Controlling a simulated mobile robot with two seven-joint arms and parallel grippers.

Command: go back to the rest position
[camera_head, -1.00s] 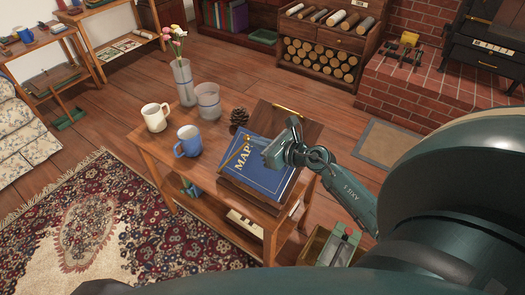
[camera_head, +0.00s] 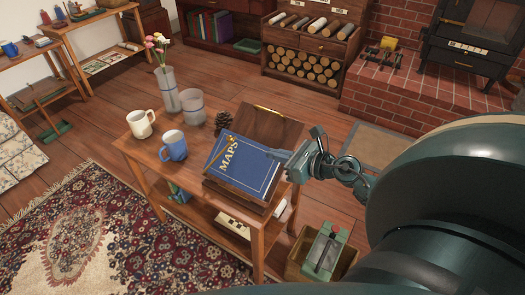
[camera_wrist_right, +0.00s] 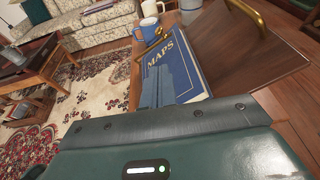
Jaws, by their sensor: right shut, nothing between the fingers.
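My right gripper (camera_head: 280,154) is shut and empty. In the head view its fingertips are at the right edge of the blue MAPS book (camera_head: 242,167). In the right wrist view the closed fingers (camera_wrist_right: 168,88) overlap the cover of the book (camera_wrist_right: 182,62); whether they touch it I cannot tell. The book lies tilted on a wooden stand or box (camera_head: 272,128) on the small table. My left gripper is not in view.
The wooden table (camera_head: 130,147) also holds a cream mug (camera_head: 140,124), a blue mug (camera_head: 173,146), a vase with flowers (camera_head: 168,90), a glass vessel (camera_head: 192,105) and a pinecone (camera_head: 224,122). A wooden crate (camera_head: 292,268) stands on the floor at the table's right.

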